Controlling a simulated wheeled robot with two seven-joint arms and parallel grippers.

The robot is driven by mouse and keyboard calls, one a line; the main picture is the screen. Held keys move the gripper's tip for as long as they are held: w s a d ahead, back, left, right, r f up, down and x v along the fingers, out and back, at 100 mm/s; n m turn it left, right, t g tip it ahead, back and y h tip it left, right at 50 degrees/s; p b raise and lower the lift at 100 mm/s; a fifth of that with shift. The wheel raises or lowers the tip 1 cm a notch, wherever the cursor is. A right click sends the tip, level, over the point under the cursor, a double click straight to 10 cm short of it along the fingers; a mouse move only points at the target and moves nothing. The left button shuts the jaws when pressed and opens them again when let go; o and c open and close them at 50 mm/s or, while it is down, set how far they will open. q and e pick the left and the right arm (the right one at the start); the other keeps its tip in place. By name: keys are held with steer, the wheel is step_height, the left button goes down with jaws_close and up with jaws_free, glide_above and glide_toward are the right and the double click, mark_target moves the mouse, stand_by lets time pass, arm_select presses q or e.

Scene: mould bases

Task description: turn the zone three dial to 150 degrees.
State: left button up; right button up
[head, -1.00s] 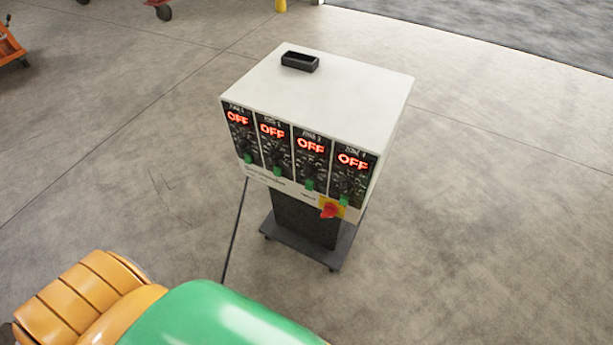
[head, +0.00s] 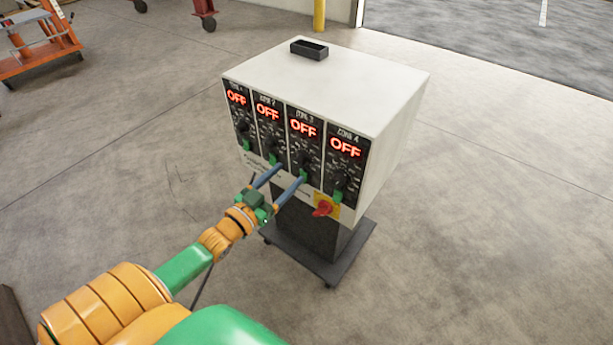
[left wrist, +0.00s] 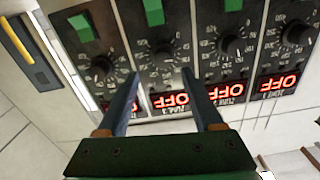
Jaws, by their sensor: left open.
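The zone three dial (head: 305,159) is a black knob on the third panel of the white control cabinet, under a red display reading OFF. In the left wrist view, which is upside down, this dial (left wrist: 165,50) shows just beyond and between the two fingertips. My left gripper (head: 290,174) is open and empty, its blue-grey fingers reaching toward the lower part of the zone 2 and 3 panels. Its fingers also show in the left wrist view (left wrist: 160,74). I cannot tell whether they touch the panel. My right gripper is not in view.
The zone four dial (left wrist: 100,68) and zone two dial (left wrist: 232,45) sit close on either side. Green switches lie under the dials. A red main switch (head: 322,208) is at lower right. A black tray (head: 309,48) is on top.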

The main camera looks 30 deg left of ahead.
mark_target(298, 163)
arm_select(q)
steer(key=w, duration=0.5)
steer(key=shift+a+f+b, duration=0.2)
steer(key=shift+b, duration=0.15)
steer(key=shift+w+d, duration=0.2)
steer(key=shift+w, duration=0.1)
steer(key=shift+r, duration=0.1)
steer(key=shift+a, duration=0.1)
jaws_close()
